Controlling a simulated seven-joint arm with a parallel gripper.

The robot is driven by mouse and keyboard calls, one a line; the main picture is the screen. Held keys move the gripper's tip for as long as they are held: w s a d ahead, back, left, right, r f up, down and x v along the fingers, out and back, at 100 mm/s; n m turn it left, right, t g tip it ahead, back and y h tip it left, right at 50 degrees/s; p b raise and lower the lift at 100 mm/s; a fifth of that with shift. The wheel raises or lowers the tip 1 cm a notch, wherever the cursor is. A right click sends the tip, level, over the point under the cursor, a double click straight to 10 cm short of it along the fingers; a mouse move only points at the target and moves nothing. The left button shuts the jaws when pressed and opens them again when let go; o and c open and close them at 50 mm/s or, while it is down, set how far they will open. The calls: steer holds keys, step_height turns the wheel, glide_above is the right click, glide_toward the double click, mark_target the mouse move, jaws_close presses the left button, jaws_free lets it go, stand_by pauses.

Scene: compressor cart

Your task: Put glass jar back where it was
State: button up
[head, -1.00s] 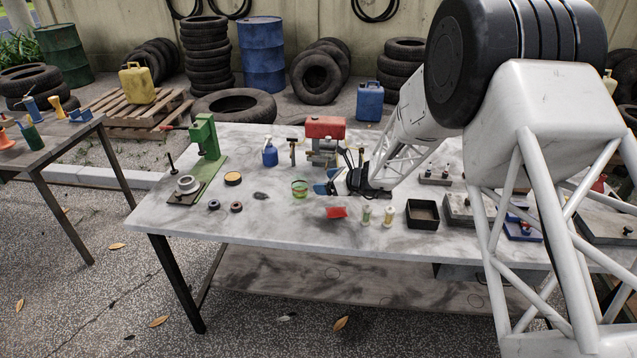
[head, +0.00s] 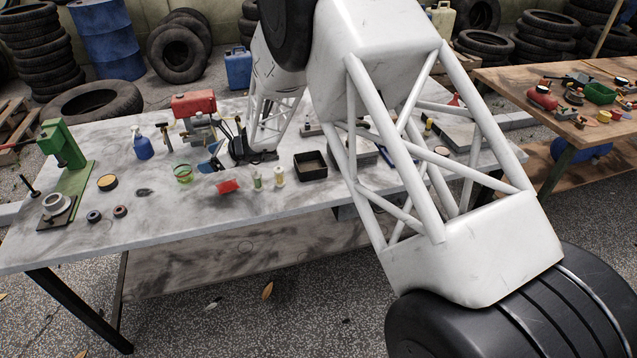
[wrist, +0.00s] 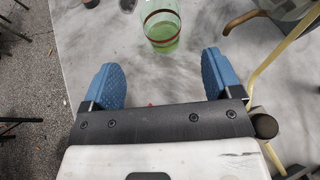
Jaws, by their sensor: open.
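The glass jar (head: 182,173), clear green with a red band, stands upright on the marble-topped table (head: 215,262), left of my gripper in the head view. In the wrist view the jar (wrist: 162,30) is beyond the fingertips, near the middle of the gap, with its top cut by the picture edge. My gripper (head: 209,160) has blue fingers. In the wrist view my gripper (wrist: 163,78) is open, with nothing between its fingers, and the jar is apart from them.
Behind the jar are a blue spray bottle (head: 142,146) and a red-topped compressor (head: 193,104). A red piece (head: 228,186), small spools (head: 257,180) and a black tray (head: 310,166) lie nearby. A green press (head: 66,160) stands left.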

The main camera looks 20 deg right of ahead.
steer(key=s+d+r+n+g+h, duration=0.2)
steer(key=s+d+r+n, duration=0.35)
steer(key=s+r, duration=0.4)
steer(key=s+d+r+n+g+h, duration=0.15)
steer(key=s+d+r+n, duration=0.35)
steer(key=s+r, duration=0.5)
steer(key=s+d+r+n+h, duration=0.1)
steer(key=s+d+n+h, duration=0.2)
steer(key=s, duration=0.7)
steer(key=s+d+r+n+h, duration=0.1)
steer(key=s+d+n+h, duration=0.2)
steer(key=s+d, duration=0.4)
steer(key=s+d+r+n+t+h, duration=0.1)
steer(key=s+d+n, duration=0.4)
steer(key=s, duration=1)
steer(key=shift+d+r+n+h, duration=0.35)
steer(key=shift+d+r+h, duration=0.25)
steer(key=shift+h, duration=0.45)
steer(key=shift+s, duration=0.1)
